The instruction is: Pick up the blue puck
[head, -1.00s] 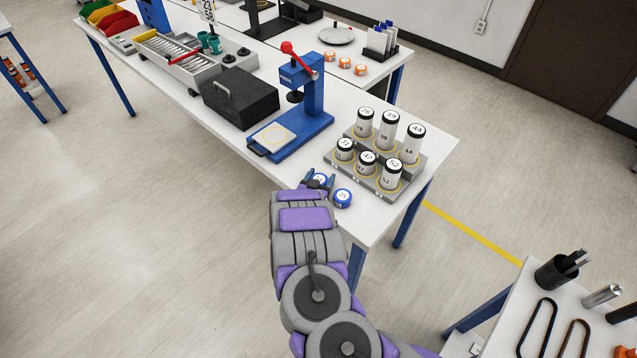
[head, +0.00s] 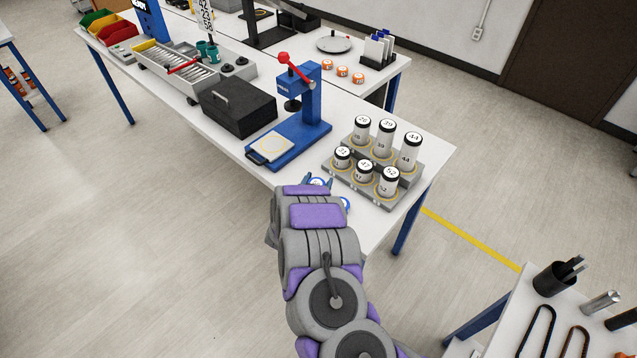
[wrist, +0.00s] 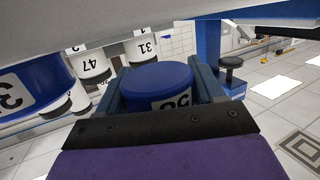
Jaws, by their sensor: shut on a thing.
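A blue puck with a white number label (wrist: 157,78) sits between the two fingers of my gripper (wrist: 165,85) in the wrist view, and the fingers are shut on it. In the head view a small part of this puck (head: 317,182) shows between the fingertips, at the front edge of the white table. My arm hides most of the gripper there. I cannot tell whether the puck is clear of the table. A second blue puck (wrist: 28,88) is close on the left in the wrist view. In the head view my arm hides most of it.
A grey stepped stand with several numbered black-and-white cylinders (head: 350,188) is just right of the gripper. A blue press with a red handle (head: 300,130) and a black box (head: 240,105) stand farther back left. The white table (head: 425,150) has some bare room behind the stand.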

